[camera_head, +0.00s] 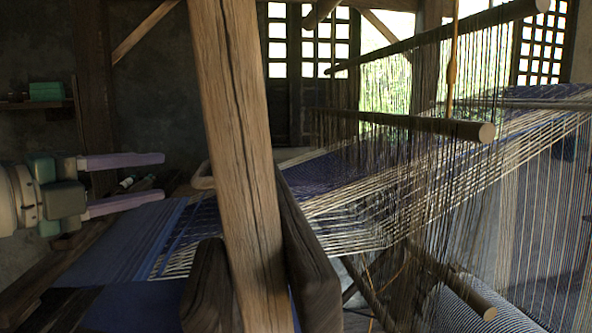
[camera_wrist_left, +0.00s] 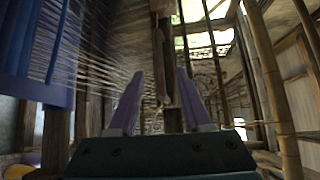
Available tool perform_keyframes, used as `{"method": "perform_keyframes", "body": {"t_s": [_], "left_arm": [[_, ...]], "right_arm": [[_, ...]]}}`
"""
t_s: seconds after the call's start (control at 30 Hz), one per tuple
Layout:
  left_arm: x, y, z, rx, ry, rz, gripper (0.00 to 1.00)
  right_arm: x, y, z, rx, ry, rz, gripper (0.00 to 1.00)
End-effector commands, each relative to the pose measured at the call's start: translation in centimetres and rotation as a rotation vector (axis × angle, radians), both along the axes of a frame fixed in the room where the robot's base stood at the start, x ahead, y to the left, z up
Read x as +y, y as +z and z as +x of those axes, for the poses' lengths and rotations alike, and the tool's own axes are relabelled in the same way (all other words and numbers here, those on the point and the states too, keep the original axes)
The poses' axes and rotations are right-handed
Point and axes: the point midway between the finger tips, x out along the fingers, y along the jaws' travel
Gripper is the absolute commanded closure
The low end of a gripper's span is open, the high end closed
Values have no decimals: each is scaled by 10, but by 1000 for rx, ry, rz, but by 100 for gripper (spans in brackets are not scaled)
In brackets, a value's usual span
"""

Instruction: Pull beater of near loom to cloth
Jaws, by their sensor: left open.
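The blue cloth (camera_head: 125,240) lies at the near left of the loom, and a blue band (camera_wrist_left: 40,92) also shows in the left wrist view. Pale warp threads run from it rightward behind a thick upright post (camera_head: 238,150). A dark slanted wooden board (camera_head: 308,255) beside the post may be part of the beater; I cannot tell for sure. A small rounded wooden piece (camera_head: 203,178) shows left of the post. My left gripper (camera_head: 163,177) is open and empty above the cloth, left of the post and apart from it. In the wrist view wood shows beyond its open fingers (camera_wrist_left: 160,74).
Heddle bars (camera_head: 420,126) with dense hanging threads fill the right side. A striped roll (camera_head: 470,312) lies low at right. A shelf with green boxes (camera_head: 46,91) is on the back left wall. Free air surrounds my gripper above the cloth.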

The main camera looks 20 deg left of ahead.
Motion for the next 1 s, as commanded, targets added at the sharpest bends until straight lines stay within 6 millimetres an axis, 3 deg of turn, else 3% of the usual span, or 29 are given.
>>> {"method": "perform_keyframes", "body": {"t_s": [0.17, 0.7, 1.0], "left_arm": [[-2, 0, 12, -2, 0, -1, 51], [-20, -7, 86, -3, 1, -3, 51], [-23, -7, 96, 0, -1, -1, 51]], "right_arm": [[-1, 0, -1, 4, -1, -1, 50], [-1, -11, -4, 10, -1, -4, 50], [-1, -12, -3, 9, 0, -4, 50]]}}
